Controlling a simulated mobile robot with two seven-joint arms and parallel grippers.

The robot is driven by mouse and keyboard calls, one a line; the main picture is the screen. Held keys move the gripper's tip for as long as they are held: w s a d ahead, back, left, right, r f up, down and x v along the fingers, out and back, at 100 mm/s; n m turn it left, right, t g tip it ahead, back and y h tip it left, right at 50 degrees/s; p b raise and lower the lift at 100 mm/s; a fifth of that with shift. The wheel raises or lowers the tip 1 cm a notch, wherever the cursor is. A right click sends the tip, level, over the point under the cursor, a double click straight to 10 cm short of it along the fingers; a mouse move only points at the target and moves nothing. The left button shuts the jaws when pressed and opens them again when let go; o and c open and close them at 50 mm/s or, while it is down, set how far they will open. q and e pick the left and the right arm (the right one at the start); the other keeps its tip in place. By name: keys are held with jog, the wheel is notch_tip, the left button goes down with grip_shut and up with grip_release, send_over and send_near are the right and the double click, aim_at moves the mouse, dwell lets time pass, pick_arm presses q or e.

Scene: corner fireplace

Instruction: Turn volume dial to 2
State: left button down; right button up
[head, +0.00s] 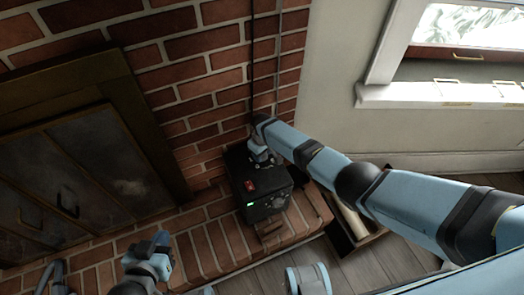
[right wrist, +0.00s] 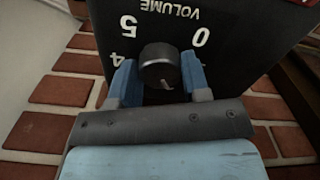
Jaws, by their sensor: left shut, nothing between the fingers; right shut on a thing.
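The black box (head: 262,188) with the volume dial stands on the brick hearth. In the right wrist view the dark round volume dial (right wrist: 160,66) sits on the box's face, under the upside-down word VOLUME. A 0 shows to its right, a 5 and a partly hidden 4 to its left. The other numbers are hidden. My right gripper (right wrist: 160,82) is shut on the dial, one finger on each side; it also shows at the box's top in the head view (head: 262,158). I cannot read the dial's pointer. My left gripper (head: 161,240) is shut and empty, left of the box.
The box has a red switch (head: 250,186) and a small green light. The brick wall (head: 205,75) rises behind it. The fireplace doors (head: 85,180) are at the left. A wooden crate (head: 345,235) stands to the right of the hearth, below my right arm.

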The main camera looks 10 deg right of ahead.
jog(key=shift+m, duration=0.5)
pick_arm(q)
jog(key=shift+f, duration=0.15)
pick_arm(e)
jog(key=shift+m, duration=0.3)
jog(key=o, duration=0.9)
jog(key=shift+o, duration=0.2)
jog(key=shift+r, duration=0.1)
